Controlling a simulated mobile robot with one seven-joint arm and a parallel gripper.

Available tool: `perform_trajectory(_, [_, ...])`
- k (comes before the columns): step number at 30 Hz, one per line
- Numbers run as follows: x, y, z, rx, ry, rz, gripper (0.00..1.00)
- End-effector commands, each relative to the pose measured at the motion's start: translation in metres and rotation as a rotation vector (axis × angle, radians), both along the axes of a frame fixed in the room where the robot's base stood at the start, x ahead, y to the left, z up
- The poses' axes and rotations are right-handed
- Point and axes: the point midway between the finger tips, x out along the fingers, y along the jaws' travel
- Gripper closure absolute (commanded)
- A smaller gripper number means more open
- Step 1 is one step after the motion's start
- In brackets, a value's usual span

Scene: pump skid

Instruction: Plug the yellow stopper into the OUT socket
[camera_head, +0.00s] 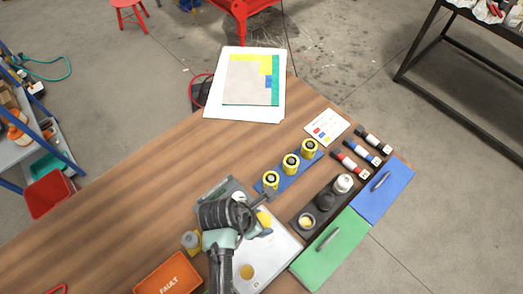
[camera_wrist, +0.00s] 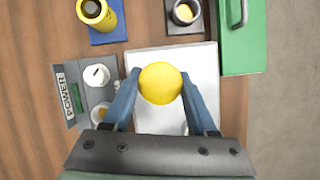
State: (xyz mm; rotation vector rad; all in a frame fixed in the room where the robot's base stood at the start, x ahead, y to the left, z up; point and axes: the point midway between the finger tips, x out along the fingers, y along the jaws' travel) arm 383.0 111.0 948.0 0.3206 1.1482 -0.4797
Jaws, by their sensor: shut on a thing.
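My gripper (camera_wrist: 160,97) has its two blue fingers on either side of the round yellow stopper (camera_wrist: 160,83), which it holds above a pale flat panel (camera_wrist: 204,65). In the head view the yellow stopper (camera_head: 264,218) shows beside my dark gripper, over the same pale panel (camera_head: 280,248). A grey unit marked POWER (camera_wrist: 68,96) lies left of the gripper in the wrist view, with a white round fitting (camera_wrist: 97,75) on it. I cannot read an OUT label in either view. A yellow disc (camera_head: 247,271) shows on the panel's near part.
Yellow cylinders stand on a blue rack (camera_head: 281,185). A grey-yellow pot (camera_head: 191,240) and an orange FAULT bin (camera_head: 168,282) are left of my arm. The wooden table's far-left part is clear.

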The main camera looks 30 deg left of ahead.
Motion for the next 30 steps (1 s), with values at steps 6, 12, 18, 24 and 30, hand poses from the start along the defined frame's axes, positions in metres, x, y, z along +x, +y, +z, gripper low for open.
perform_trajectory(6, [0.000,0.000,-0.002,0.000,0.000,0.000,1.00])
perform_trajectory(12, [0.000,0.000,-0.007,0.000,0.000,0.000,1.00])
perform_trajectory(18, [0.000,0.000,-0.011,0.001,0.000,0.000,1.00])
perform_trajectory(24, [0.000,0.000,-0.014,0.000,0.000,0.000,1.00])
perform_trajectory(30, [0.000,0.000,-0.019,0.000,0.000,0.000,1.00])
